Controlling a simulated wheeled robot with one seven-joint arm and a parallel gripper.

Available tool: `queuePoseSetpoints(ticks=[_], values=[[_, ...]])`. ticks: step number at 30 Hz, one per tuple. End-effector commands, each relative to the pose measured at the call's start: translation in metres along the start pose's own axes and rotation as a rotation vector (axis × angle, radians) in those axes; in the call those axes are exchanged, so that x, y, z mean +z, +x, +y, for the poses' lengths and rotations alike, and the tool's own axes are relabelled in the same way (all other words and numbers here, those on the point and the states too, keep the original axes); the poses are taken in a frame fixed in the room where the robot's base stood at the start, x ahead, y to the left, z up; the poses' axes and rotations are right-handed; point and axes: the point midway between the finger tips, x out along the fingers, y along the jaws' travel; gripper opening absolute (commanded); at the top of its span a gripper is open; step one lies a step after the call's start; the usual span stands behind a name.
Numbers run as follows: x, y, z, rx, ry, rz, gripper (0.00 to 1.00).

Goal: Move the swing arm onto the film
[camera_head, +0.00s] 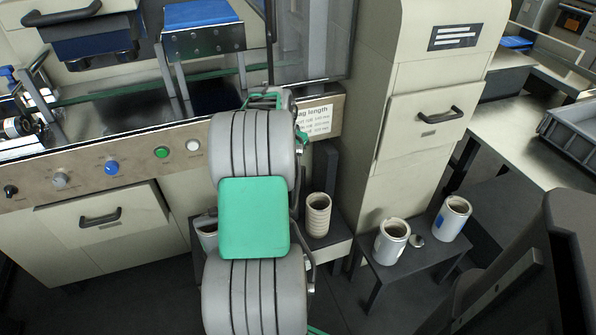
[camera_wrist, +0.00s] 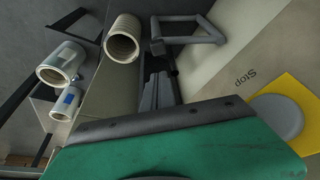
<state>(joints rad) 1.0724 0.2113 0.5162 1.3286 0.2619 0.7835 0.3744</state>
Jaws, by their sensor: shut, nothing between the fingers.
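My gripper (camera_wrist: 160,80) shows in the wrist view, its dark fingers shut and empty above the green hand body. In the head view it is hidden behind my arm. A grey bent bar like an open loop (camera_wrist: 205,38) lies just beyond the fingertips, in front of the cream panel; it may be the swing arm, but I cannot be sure. The fingers look apart from it, though depth is hard to judge. I cannot tell which part is the film.
Two white containers (camera_head: 391,242) (camera_head: 457,212) stand on a low dark table. The machine's front panel (camera_head: 130,160) carries several coloured knobs. A yellow plate with a grey round button (camera_wrist: 277,115) sits close on the right in the wrist view, near the word "Stop". A cream cabinet (camera_head: 420,150) stands right.

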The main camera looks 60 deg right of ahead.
Motion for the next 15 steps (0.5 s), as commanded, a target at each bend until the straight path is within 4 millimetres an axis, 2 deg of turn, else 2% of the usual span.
queuePoseSetpoints(ticks=[10,15], values=[[0.002,0.066,0.0,0.002,-0.001,-0.003,0.0],[0.001,0.09,0.0,0.0,-0.001,-0.002,0.0]])
